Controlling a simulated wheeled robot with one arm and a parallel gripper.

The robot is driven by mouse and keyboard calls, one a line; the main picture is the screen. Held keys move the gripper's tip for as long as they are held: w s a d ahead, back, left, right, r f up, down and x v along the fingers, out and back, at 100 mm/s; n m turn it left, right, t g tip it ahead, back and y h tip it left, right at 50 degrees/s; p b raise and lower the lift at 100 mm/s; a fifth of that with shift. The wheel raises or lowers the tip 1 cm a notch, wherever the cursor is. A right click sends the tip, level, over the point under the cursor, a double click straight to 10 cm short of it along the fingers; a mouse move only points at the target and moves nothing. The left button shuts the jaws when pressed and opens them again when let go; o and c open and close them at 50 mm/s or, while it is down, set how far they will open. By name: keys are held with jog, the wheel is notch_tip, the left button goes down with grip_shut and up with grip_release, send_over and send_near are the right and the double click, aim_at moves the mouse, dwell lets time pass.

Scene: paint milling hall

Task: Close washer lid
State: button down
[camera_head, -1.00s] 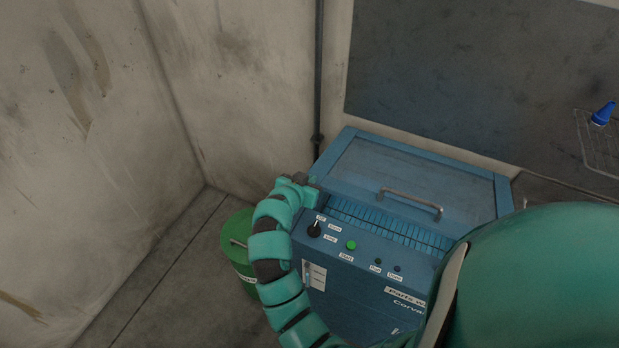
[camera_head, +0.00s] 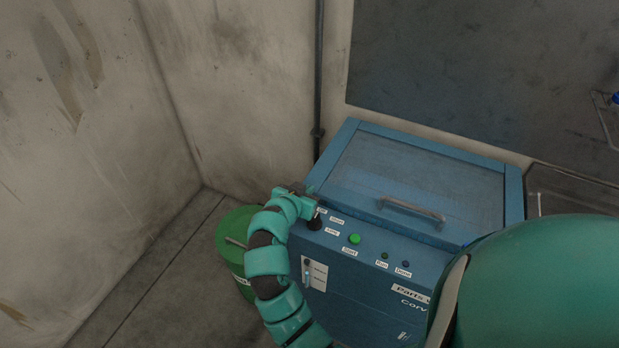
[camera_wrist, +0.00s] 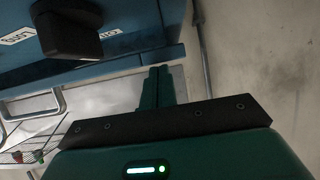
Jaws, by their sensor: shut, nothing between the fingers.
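The blue parts washer (camera_head: 350,285) stands against the back wall. Its lid (camera_head: 335,175), a blue frame around a dark see-through pane with a metal bar handle (camera_head: 410,212), lies down over the top. The slatted opening behind the control panel is covered. Whether the lid is fully seated I cannot tell. My gripper (camera_head: 298,190) is at the lid's front left corner, beside the black knob; contact is unclear. In the wrist view my gripper (camera_wrist: 161,73) has its fingers together and empty, with the knob (camera_wrist: 70,28) close by at upper left.
A green drum (camera_head: 232,240) stands on the floor left of the washer, close to my arm. A green button (camera_head: 354,239) and small lamps are on the washer's panel. A vertical pipe (camera_head: 317,100) runs up the wall. A wire rack (camera_head: 606,115) is at the right edge.

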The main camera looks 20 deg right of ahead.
notch_tip(320, 180, down, 3)
jog(key=shift+s+a+b, duration=0.1)
jog(key=shift+a+b, duration=0.05)
jog(key=shift+b, duration=0.75)
jog(key=shift+s+a+f+b, duration=0.15)
jog(key=shift+s+f+b, duration=0.05)
jog(key=shift+f+b, duration=0.2)
